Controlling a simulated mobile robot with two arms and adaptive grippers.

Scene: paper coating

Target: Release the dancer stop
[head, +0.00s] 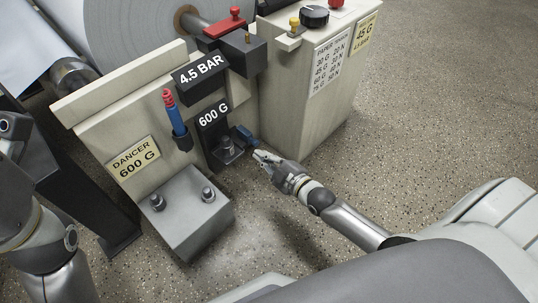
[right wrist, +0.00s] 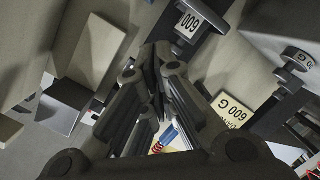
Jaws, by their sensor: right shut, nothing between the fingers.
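No part is marked as the dancer stop. A black bracket (head: 213,138) labelled 600 G stands on the front of the pale machine panel, with a dark block and metal stud at its foot. A small dark blue piece (head: 245,134) sticks out to the right of it. My right gripper (head: 257,154) is shut and empty just below and right of this piece; whether they touch is unclear. In the right wrist view my shut fingers (right wrist: 155,58) point toward the bracket's upside-down 600 label (right wrist: 188,22). My left arm shows at the left edge, its gripper out of view.
A yellow DANCER 600 G card (head: 133,158) is on the panel. A blue and red tool (head: 174,115) stands in a holder. A grey box (head: 190,222) with two studs juts out below. A red lever (head: 225,24) sits above. Speckled floor (head: 440,110) is clear at right.

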